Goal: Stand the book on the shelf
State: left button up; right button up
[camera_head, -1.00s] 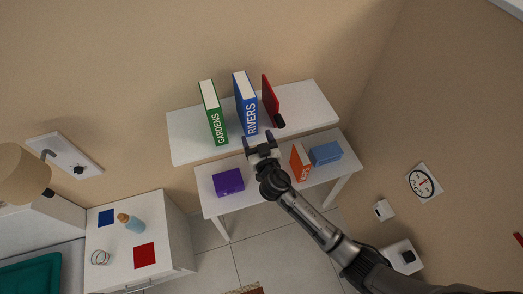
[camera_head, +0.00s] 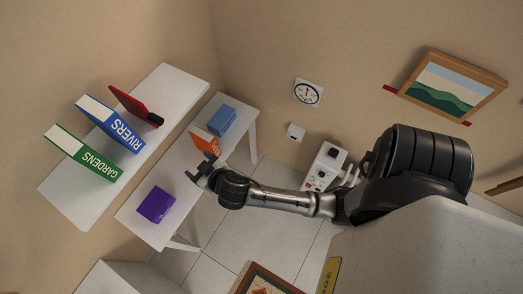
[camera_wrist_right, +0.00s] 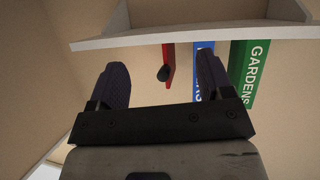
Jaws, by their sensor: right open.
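An orange book (camera_head: 206,143) with white lettering is on the lower white table (camera_head: 135,219), its near part covered by my right gripper. My right gripper (camera_head: 195,171) is open and empty, close in front of it at the table's front edge in the head view. The white shelf (camera_head: 180,85) above the table holds a green GARDENS book (camera_head: 80,153), a blue RIVERS book (camera_head: 110,124) and a red bookend-like piece (camera_head: 135,104) with a dark knob. In the right wrist view the open fingers (camera_wrist_right: 162,78) show with nothing between them. My left gripper is out of view.
A purple box (camera_head: 156,204) and a blue box (camera_head: 221,119) lie on the table on either side of the orange book. The shelf has bare room beyond the red piece. A wall clock (camera_head: 308,93) and framed picture (camera_head: 453,88) hang at right.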

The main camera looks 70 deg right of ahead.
jog(key=s+f+n+g+y, duration=0.1)
jog(key=s+g, duration=0.2)
jog(key=s, duration=0.4)
jog(key=s+a+f+n+g+y, duration=0.1)
jog(key=s+n+g, duration=0.1)
jog(key=s, duration=0.6)
jog(key=s+f+n+g+y, duration=0.1)
jog(key=s+g, duration=0.3)
jog(key=s, duration=0.4)
jog(key=shift+s+a+f+n+y, duration=0.2)
jog(key=shift+f+n+y, duration=0.1)
jog(key=shift+y, duration=0.2)
